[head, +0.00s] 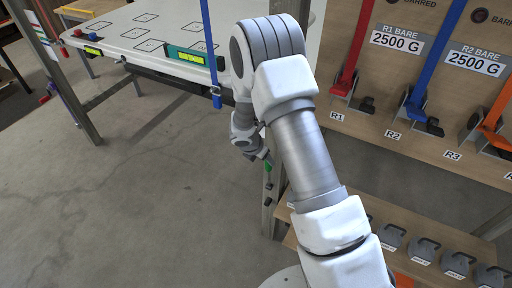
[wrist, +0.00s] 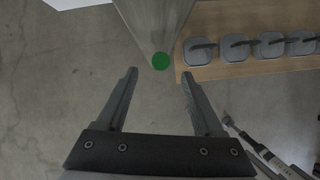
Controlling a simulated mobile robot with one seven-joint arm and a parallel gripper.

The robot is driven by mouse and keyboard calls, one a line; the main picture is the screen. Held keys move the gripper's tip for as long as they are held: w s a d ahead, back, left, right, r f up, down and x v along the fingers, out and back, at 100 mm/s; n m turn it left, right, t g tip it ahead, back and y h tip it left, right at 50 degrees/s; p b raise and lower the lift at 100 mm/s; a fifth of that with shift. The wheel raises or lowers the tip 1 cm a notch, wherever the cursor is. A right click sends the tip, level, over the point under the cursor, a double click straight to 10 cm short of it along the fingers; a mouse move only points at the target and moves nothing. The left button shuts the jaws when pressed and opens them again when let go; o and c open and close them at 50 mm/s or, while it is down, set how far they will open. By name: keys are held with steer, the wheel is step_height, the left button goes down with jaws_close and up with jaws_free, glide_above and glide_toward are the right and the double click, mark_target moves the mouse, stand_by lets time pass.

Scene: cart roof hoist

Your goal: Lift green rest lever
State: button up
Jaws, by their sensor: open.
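The green rest lever shows in the wrist view as a round green end (wrist: 161,61) on a grey metal post (wrist: 152,22). In the head view it is a small green piece (head: 268,168) on the post beside the shelf, just below my gripper. My gripper (wrist: 160,76) is open and empty. In the wrist view the green end lies between the lines of the two fingers, just past their tips, and does not appear to touch them. In the head view my arm hides most of the gripper and part of the post.
A wooden board (head: 405,145) at right carries red, blue and orange straps on levers, labelled R1 to R3. Below it a shelf (wrist: 265,69) holds several grey weights (wrist: 237,47). A white panel (head: 130,38) hangs at upper left. The floor (head: 130,220) at left is clear.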

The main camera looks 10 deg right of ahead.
steer(key=v, duration=1)
steer(key=shift+p, duration=0.45)
